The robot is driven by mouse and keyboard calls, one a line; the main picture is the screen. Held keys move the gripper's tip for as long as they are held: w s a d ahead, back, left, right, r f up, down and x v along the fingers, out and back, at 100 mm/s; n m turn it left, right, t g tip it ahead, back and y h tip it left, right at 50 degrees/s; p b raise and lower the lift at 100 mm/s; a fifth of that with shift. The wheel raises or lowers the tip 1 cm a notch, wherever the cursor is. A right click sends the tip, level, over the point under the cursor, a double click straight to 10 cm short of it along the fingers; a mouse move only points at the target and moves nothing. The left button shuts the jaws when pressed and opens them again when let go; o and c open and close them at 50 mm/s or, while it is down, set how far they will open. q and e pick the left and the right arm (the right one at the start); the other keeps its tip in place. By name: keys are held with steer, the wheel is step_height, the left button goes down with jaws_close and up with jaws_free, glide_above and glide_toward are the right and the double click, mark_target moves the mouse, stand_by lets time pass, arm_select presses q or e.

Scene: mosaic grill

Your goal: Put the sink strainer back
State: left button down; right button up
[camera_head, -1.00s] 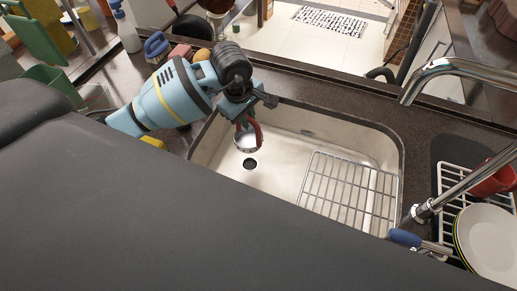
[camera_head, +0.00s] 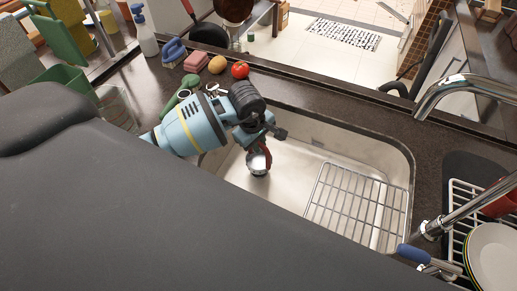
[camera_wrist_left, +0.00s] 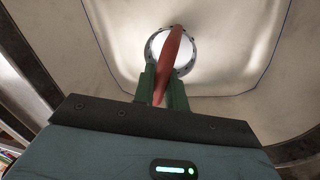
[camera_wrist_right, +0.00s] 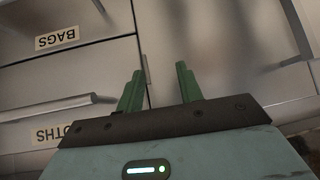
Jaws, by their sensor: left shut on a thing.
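The sink strainer (camera_head: 258,165) is a round metal cup with a red handle. My left gripper (camera_head: 262,148) is shut on the red handle and holds the strainer low over the sink basin (camera_head: 290,185). In the left wrist view the green fingers (camera_wrist_left: 163,85) are around the red handle, with the strainer (camera_wrist_left: 189,55) beyond them. The drain hole is hidden behind the strainer and gripper; I cannot tell whether the strainer touches the basin. My right gripper (camera_wrist_right: 159,80) is open and empty in front of the drawers.
A wire rack (camera_head: 345,200) lies in the right part of the sink. The faucet (camera_head: 460,85) and a dish rack with plates (camera_head: 495,255) are at the right. A sponge (camera_head: 198,61), a potato (camera_head: 217,64) and a tomato (camera_head: 240,69) lie on the counter behind.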

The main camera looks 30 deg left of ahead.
mark_target(259, 163)
arm_select(q)
steer(key=shift+f, duration=1.55)
steer(key=shift+f, duration=0.4)
steer(key=shift+f+b, duration=0.2)
steer(key=shift+b, duration=0.1)
steer(key=c, duration=1.4)
jaws_free()
steer(key=shift+c, duration=0.2)
steer(key=shift+r, duration=0.1)
